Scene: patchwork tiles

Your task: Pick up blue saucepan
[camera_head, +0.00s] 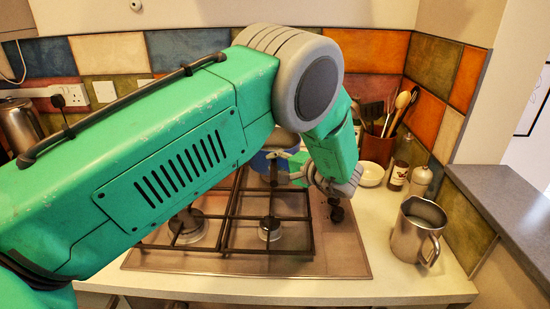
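The blue saucepan (261,162) stands at the back of the hob, on the pan supports. My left arm hides much of it, and only part of its blue side shows. My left gripper (298,173) hangs from the wrist just right of the saucepan, with its fingers towards the pan. I cannot tell whether the fingers touch the pan or its handle, or how far apart they are. My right gripper is out of view.
The gas hob (345,263) has black pan supports and burners. A metal jug (411,232) stands at right. Behind are a white bowl (371,175), small bottles (398,174) and a utensil holder (377,149). A kettle (19,126) is at far left. Counter is free around the jug.

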